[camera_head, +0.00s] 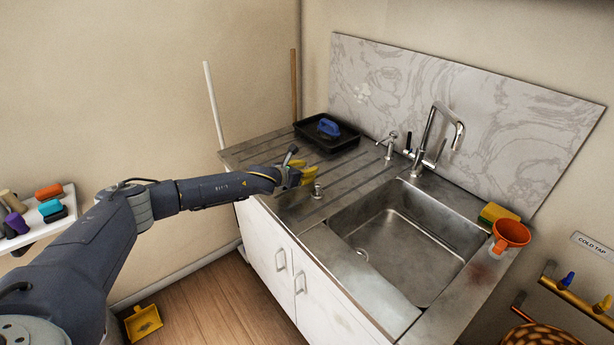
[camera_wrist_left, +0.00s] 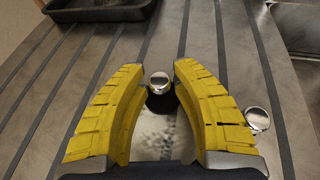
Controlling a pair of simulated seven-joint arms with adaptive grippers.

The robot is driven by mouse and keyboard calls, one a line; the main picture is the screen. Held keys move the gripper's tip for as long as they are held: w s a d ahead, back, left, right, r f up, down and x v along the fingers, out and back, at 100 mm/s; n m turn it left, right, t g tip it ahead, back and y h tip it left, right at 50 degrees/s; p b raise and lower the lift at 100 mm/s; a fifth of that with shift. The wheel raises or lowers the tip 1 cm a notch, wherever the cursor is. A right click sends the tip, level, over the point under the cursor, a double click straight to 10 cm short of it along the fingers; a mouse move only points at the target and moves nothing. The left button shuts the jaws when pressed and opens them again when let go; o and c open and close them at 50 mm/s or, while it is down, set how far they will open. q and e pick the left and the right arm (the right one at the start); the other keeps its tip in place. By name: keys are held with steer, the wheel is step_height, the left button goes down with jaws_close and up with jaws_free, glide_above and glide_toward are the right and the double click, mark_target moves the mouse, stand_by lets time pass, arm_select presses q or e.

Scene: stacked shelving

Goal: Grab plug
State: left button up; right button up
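A small silver knob with a dark lower part (camera_wrist_left: 158,82), seemingly the plug, shows between the fingertips in the left wrist view. My left gripper (camera_wrist_left: 159,72) has yellow ridged fingers. They are open, with a narrow gap on both sides of the knob. In the head view my left gripper (camera_head: 306,175) is low over the ribbed draining board, and its fingers hide what is between them. A second silver knob (camera_wrist_left: 257,118) stands just right of the right finger. A silver knob also shows beside the fingers in the head view (camera_head: 317,190). My right gripper is not in view.
A black tray (camera_head: 341,143) with a blue brush (camera_head: 329,127) stands on the draining board (camera_head: 258,154) behind the gripper. The empty sink (camera_head: 410,240) and the tap (camera_head: 430,140) are to the right. An orange funnel (camera_head: 511,234) and a sponge (camera_head: 497,213) sit at the far right.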

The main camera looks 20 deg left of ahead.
arm_select(q)
jaws_close()
steer(key=shift+r, duration=0.1)
